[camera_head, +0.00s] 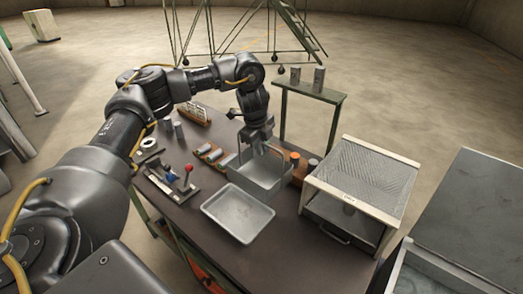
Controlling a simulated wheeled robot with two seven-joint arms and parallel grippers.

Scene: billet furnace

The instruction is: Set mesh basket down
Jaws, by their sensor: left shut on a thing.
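The mesh basket (252,184) is a grey open box with a raised handle, near the middle of the dark table, just behind a shallow metal tray (238,213). My left gripper (258,146) comes down from above and is shut on the basket's handle. The basket looks level. I cannot tell whether its underside touches the table. My right gripper does not show.
A furnace box (367,180) with a mesh top stands right of the basket. Orange and grey cylinders (294,159) stand between them. A lever fixture (173,184) and small racks lie on the left. A narrow shelf (309,89) with two cylinders stands behind.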

